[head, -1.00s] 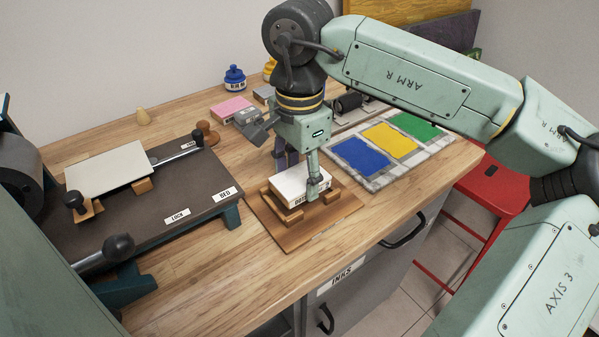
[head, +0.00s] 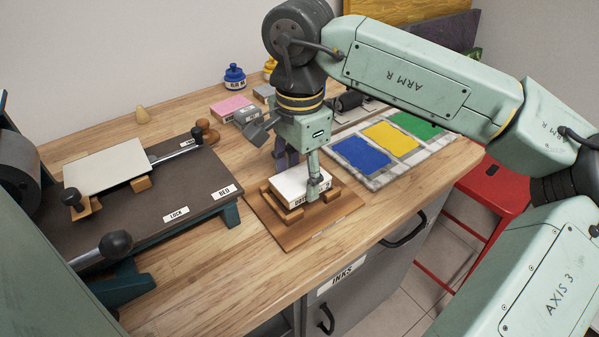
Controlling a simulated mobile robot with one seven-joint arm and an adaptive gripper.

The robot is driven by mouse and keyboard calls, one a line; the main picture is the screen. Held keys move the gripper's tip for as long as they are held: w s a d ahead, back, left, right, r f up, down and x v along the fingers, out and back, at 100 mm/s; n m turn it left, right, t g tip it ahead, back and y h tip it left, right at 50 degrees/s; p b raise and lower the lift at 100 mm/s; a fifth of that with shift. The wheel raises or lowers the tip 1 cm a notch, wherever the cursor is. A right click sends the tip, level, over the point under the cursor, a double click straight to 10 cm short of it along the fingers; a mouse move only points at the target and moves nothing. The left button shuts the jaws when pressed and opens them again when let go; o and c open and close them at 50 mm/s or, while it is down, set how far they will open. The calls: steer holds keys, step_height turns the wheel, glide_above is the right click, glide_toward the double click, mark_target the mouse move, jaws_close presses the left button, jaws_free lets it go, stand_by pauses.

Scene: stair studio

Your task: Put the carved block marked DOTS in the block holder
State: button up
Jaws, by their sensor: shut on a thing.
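The carved block marked DOTS (head: 292,184) is white on top, with its label on the front side. It sits at the block holder (head: 272,231), a wooden board with raised corner stops, and lies between those stops. From this angle I cannot tell whether its underside rests fully on the board. My gripper (head: 299,178) points down over the holder and is shut on the block. One finger shows at the block's right front side; the other is mostly hidden behind the block.
A press with a dark bed (head: 180,195) and black-knobbed handles stands at left. A pink block (head: 232,107), a grey block and a blue ink bottle (head: 235,77) are behind. An ink slab (head: 375,178) with blue, yellow and green patches lies right. Bare table shows in front of the press.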

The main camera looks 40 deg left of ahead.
steer(key=shift+f+b, duration=0.75)
steer(key=shift+f, duration=0.2)
stand_by(0.3)
steer(key=o, duration=1.3)
steer(key=shift+r, duration=0.1)
steer(key=shift+r+p, duration=2.8)
steer(key=shift+r, duration=1.15)
steer(key=shift+f, duration=0.1)
